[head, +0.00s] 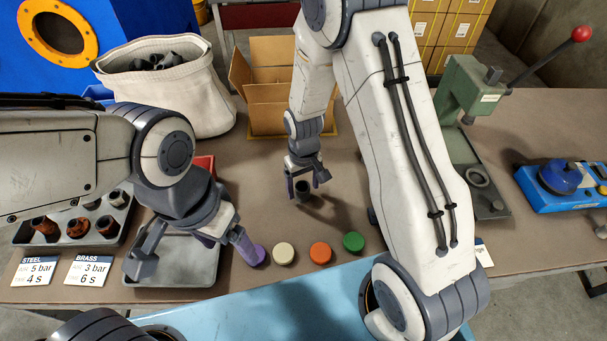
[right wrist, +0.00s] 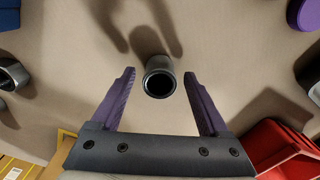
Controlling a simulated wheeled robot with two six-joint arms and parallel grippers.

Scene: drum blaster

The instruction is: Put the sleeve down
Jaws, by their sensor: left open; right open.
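The sleeve (head: 303,190) is a small dark metal tube on the brown table, upright with its open bore facing up. In the right wrist view the sleeve (right wrist: 160,78) shows between the tips of my right gripper (right wrist: 160,74). There is a gap on both sides, so the fingers do not touch it. In the head view my right gripper (head: 306,181) is open just around and above the sleeve. My left gripper (head: 194,250) is open over the front-left grey tray (head: 178,275); nothing shows between its fingers.
A grey tray (head: 78,238) of rusty parts stands left. A canvas bag (head: 185,100) and cardboard box (head: 265,90) stand behind. A green press (head: 470,100) stands right.

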